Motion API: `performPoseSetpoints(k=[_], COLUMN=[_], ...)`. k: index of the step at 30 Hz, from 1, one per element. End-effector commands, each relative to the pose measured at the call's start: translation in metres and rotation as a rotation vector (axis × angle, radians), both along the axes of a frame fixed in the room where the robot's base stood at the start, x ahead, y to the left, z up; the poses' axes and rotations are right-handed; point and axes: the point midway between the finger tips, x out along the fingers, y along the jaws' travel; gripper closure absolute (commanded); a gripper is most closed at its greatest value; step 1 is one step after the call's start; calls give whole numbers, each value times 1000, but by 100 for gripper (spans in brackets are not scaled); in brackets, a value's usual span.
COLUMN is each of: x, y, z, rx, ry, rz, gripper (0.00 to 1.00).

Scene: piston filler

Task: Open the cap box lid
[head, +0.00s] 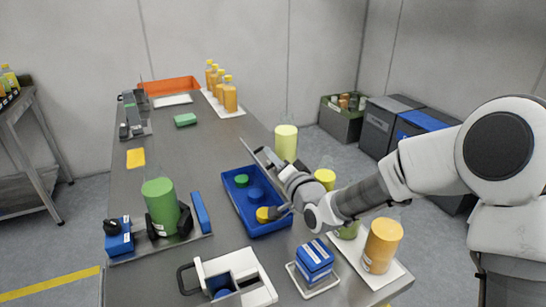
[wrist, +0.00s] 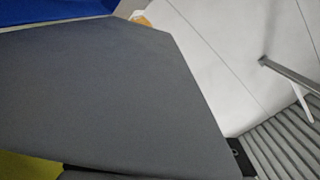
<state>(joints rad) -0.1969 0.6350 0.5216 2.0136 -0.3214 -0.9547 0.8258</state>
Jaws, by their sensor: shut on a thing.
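The cap box (head: 238,212) is an open blue tray-like box at the middle right of the table in the head view. Green (head: 241,180), blue (head: 256,194) and yellow (head: 263,214) caps show inside it. Its lid (head: 250,150) is a thin grey panel standing raised along the box's far right side. My gripper (head: 270,156) is at the lid's edge and shut on it; the fingertips are small and partly hidden. In the wrist view a large dark grey surface fills most of the picture very close up, and I cannot tell surely what it is.
A pale-green-filled container (head: 286,142) stands just behind the lid. Filled jars, including an orange one (head: 382,246), stand on a white mat at the right, near my arm. A blue-and-white box (head: 315,260) and a white device (head: 238,276) stand in front.

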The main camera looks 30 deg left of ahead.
Motion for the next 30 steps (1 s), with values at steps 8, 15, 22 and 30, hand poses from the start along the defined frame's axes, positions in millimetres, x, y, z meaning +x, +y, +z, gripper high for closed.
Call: performPoseSetpoints(k=[8,15,22,30], x=[1,16,22,22], y=[-2,-14,-19,-19], z=[-2,-6,-6,-6], rx=[0,74,74,73], ry=[8,102,103,104], rz=[-4,-7,-4,-3], gripper=[100,100,100,70])
